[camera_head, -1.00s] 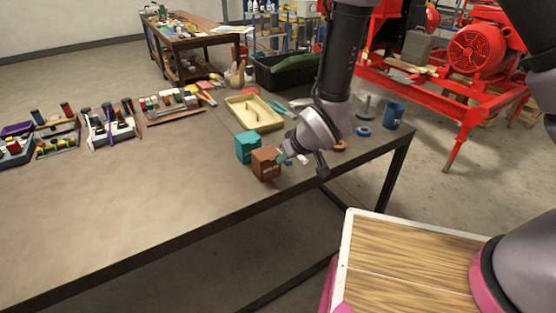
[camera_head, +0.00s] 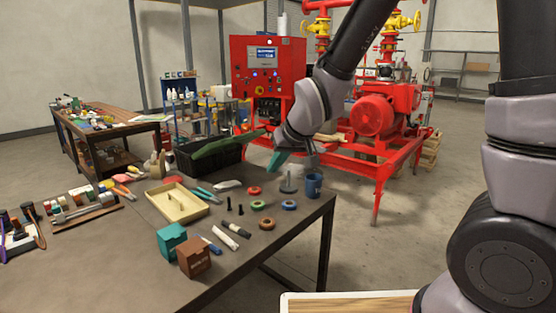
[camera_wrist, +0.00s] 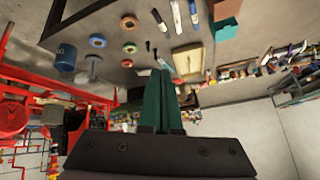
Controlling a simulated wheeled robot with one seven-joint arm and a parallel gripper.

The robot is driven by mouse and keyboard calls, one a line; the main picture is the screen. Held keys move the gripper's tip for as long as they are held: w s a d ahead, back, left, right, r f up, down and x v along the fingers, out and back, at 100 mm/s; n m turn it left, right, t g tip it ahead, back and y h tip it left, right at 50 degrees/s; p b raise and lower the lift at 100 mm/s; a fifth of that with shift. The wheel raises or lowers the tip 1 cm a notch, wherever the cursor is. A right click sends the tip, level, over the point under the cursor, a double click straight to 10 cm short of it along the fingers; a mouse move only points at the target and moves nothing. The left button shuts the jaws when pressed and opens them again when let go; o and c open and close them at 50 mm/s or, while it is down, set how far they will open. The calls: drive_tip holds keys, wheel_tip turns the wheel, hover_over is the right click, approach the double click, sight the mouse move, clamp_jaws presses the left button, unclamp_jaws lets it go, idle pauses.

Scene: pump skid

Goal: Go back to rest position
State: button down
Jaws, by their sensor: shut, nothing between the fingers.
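My gripper (camera_head: 280,162) is raised above the back right part of the workbench (camera_head: 130,255), with its teal fingers pointing down and left in the head view. In the wrist view the two teal fingers (camera_wrist: 164,100) lie side by side, closed, with nothing between them. My gripper is apart from everything on the bench.
Below stand a blue mug (camera_head: 313,184), tape rolls (camera_head: 267,224), a cream tray (camera_head: 178,203), a teal box (camera_head: 171,241) and a brown box (camera_head: 195,257). A black crate (camera_head: 208,156) sits behind. The red pump skid (camera_head: 375,150) stands beyond the bench.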

drive_tip(key=d+r+m, duration=0.3)
drive_tip(key=d+r, duration=0.5)
drive_tip(key=d, duration=0.2)
drive_tip(key=s+d+r+m+h, duration=0.1)
drive_tip(key=s+d+r+m, duration=0.2)
drive_tip(key=s+d+r, duration=0.2)
drive_tip(key=s+d+r+m+t+h, duration=0.1)
drive_tip(key=s+d+r, duration=0.4)
drive_tip(key=d, duration=0.6)
drive_tip(key=shift+s+m+h, duration=0.3)
drive_tip(key=shift+s+m, duration=0.6)
drive_tip(key=shift+s, duration=0.05)
drive_tip(key=shift+d, duration=0.1)
